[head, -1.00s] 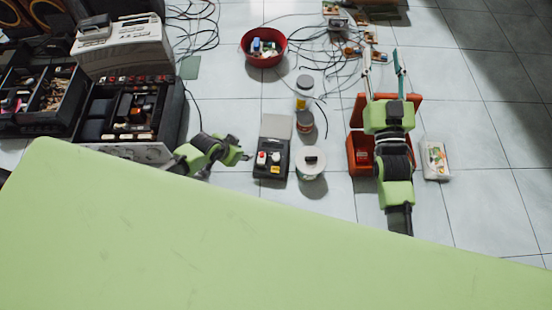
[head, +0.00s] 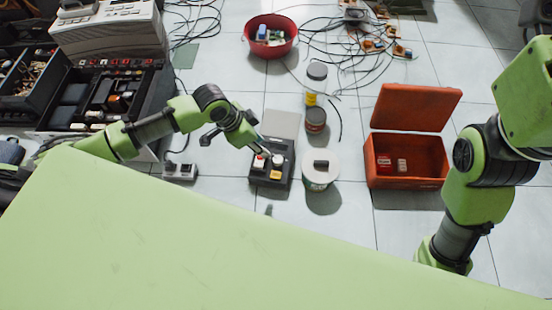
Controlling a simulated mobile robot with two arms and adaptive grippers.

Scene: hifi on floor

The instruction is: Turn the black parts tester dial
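The black parts tester (head: 285,179) lies on the tiled floor at the middle of the head view, with its grey lid (head: 282,124) open behind it. Its top carries a white knob with red beside it (head: 260,160), another pale knob (head: 279,160) and a yellow patch (head: 276,175). Which of these is the dial is too small to tell. My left gripper (head: 256,148) reaches in from the left, its tip close above the tester's left knob. Contact and finger opening are unclear.
An open orange toolbox (head: 405,178) is farther right. A red bowl (head: 270,50) and loose cables lie behind. A small socket box (head: 180,172) is left.

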